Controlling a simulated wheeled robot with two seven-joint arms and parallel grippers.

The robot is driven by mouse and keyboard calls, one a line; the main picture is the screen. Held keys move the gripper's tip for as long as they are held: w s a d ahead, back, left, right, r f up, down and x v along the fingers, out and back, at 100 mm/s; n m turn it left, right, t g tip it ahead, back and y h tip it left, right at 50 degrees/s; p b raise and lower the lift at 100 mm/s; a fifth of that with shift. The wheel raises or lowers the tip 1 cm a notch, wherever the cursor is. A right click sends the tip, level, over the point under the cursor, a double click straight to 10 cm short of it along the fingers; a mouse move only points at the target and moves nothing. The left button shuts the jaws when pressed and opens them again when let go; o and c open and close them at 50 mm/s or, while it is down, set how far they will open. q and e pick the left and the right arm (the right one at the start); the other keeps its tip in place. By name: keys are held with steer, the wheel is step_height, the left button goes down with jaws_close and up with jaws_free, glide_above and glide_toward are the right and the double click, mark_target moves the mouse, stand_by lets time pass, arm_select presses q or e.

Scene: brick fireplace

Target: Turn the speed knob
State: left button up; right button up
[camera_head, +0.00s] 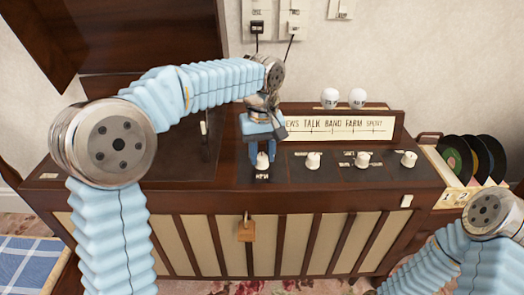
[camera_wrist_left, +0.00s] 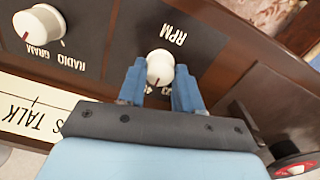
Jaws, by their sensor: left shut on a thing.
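The speed knob (camera_head: 262,161) is a small white knob on the dark control panel, with an "RPM" label just in front of it. My left gripper (camera_head: 262,154) reaches down over it from above and is shut on it. In the left wrist view the white knob (camera_wrist_left: 160,65) sits between the two blue fingers of the left gripper (camera_wrist_left: 160,82), and its top shows. My right arm (camera_head: 455,245) shows at the lower right, but its gripper is out of view.
More white knobs (camera_head: 313,161) stand in a row to the right, including a radio/gram knob (camera_wrist_left: 40,28). A lettered dial strip (camera_head: 340,126) stands behind them. Records (camera_head: 472,160) stand in a rack at the right. A padlock (camera_head: 246,230) hangs on the cabinet front.

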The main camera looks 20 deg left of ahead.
mark_target(262, 156)
arm_select(q)
steer(key=shift+w, duration=0.1)
steer(key=o, duration=1)
steer(key=shift+o, duration=0.2)
steer(key=shift+r, duration=0.15)
step_height(262, 156, up, 14)
steer(key=p, duration=0.1)
steer(key=shift+f, duration=0.2)
